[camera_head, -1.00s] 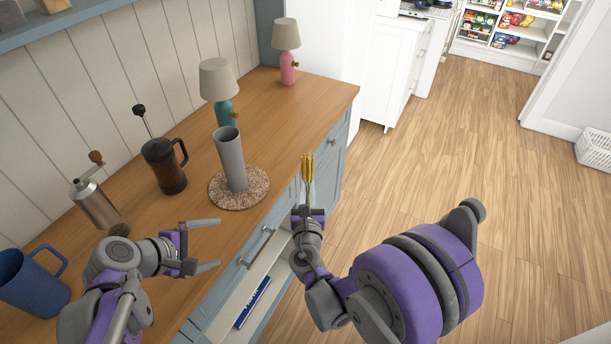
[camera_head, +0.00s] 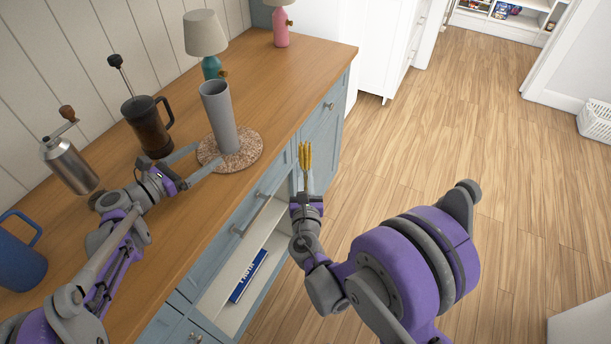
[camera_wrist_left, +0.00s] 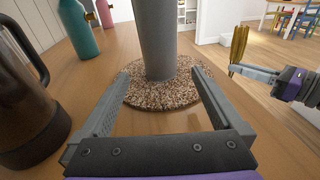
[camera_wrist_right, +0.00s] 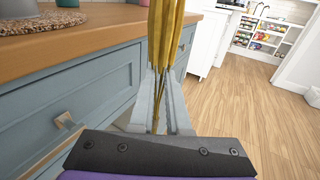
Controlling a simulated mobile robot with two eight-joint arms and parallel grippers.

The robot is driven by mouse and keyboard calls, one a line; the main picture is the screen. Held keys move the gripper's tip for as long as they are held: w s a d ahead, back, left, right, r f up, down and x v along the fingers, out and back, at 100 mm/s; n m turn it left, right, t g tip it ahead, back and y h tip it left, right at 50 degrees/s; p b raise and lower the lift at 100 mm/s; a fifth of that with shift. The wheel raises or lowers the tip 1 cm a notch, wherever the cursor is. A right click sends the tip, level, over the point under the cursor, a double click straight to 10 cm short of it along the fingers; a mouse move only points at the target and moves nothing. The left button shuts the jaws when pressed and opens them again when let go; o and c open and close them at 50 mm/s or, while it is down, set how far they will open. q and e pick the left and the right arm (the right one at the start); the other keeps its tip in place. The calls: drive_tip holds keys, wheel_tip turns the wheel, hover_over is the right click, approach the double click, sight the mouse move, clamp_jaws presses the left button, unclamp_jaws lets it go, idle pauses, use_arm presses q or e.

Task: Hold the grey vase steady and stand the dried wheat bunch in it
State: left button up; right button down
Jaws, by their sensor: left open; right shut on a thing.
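The grey vase (camera_head: 220,117) stands upright on a round speckled mat (camera_head: 246,154) on the wooden counter. In the left wrist view the vase (camera_wrist_left: 156,42) rises just ahead of my open left gripper (camera_wrist_left: 163,82); its base is near and between the fingertips, which reach over the near part of the mat (camera_wrist_left: 165,97). In the head view my left gripper (camera_head: 207,158) is low beside the vase. My right gripper (camera_head: 305,185) is shut on the dried wheat bunch (camera_head: 305,157), held upright off the counter's front edge. The wheat's stems (camera_wrist_right: 159,85) run between the fingers.
A French press (camera_head: 148,127) stands left of the vase, near my left arm. A coffee grinder (camera_head: 70,165) and a blue mug (camera_head: 20,258) are further left. A teal lamp (camera_head: 207,40) stands behind the vase. Counter space right of the mat is clear.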

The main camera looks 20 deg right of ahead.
sight(219, 145)
use_arm(q)
drive_tip(key=shift+x, duration=3.95)
